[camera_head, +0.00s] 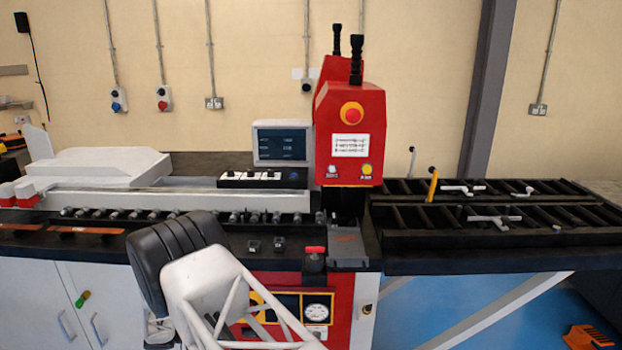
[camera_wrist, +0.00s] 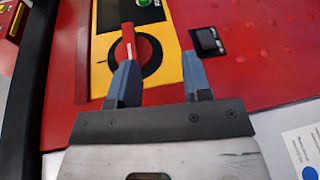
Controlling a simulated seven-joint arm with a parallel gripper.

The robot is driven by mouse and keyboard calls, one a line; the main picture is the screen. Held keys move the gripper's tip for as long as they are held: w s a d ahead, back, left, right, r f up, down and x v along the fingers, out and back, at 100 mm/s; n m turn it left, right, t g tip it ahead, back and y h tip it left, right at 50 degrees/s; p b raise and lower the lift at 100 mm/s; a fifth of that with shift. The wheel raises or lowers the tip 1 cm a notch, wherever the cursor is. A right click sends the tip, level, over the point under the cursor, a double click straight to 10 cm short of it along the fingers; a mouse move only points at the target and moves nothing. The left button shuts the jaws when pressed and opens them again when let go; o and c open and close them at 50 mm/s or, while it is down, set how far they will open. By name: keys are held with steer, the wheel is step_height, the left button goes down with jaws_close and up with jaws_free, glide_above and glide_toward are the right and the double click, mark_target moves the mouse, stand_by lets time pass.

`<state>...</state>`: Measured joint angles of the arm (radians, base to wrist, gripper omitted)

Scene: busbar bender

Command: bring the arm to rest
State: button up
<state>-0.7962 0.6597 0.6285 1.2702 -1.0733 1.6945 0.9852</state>
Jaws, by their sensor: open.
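My gripper (camera_wrist: 160,74) shows in the wrist view with its two blue-grey fingers apart and nothing between them. It faces the red front panel (camera_wrist: 245,50) of the bender. A red rotary switch (camera_wrist: 148,52) on a yellow plate (camera_wrist: 176,66) lies just beyond the fingertips. The left finger overlaps the switch in the picture; I cannot tell whether they touch. In the head view my white and black arm reaches down in front of the bender (camera_head: 348,120), and its gripper cannot be made out there.
A black rocker switch (camera_wrist: 208,40) sits right of the yellow plate. In the head view, a gauge (camera_head: 317,312) is beside my arm, and a red-topped part (camera_head: 315,250) stands on the bench edge above it. White cabinet doors (camera_head: 40,300) are at left. The slatted table (camera_head: 480,240) extends right.

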steer(key=s+d+f+m+g+y, duration=0.25)
steer(key=d+g+y, duration=0.2)
steer(key=d, duration=0.25)
steer(key=s+d+r+m+g+y, duration=0.1)
steer(key=s+d+r+y, duration=0.3)
steer(key=d+r, duration=1.15)
steer(key=s+d+r+g+y, duration=0.1)
steer(key=s+d+r+y, duration=0.35)
steer(key=d+r, duration=1.1)
steer(key=s+d+r+t, duration=0.1)
steer(key=s+d+r, duration=0.3)
steer(key=s, duration=0.6)
steer(key=s+d+r+t+y, duration=0.1)
steer(key=s+d+r, duration=0.3)
steer(key=s, duration=0.6)
steer(key=s+d+r+m+t+y, duration=0.1)
steer(key=s+d+r, duration=0.3)
steer(key=s, duration=0.5)
steer(key=shift+s+r+t, duration=0.4)
steer(key=shift+r+t, duration=0.15)
steer(key=shift+r, duration=0.35)
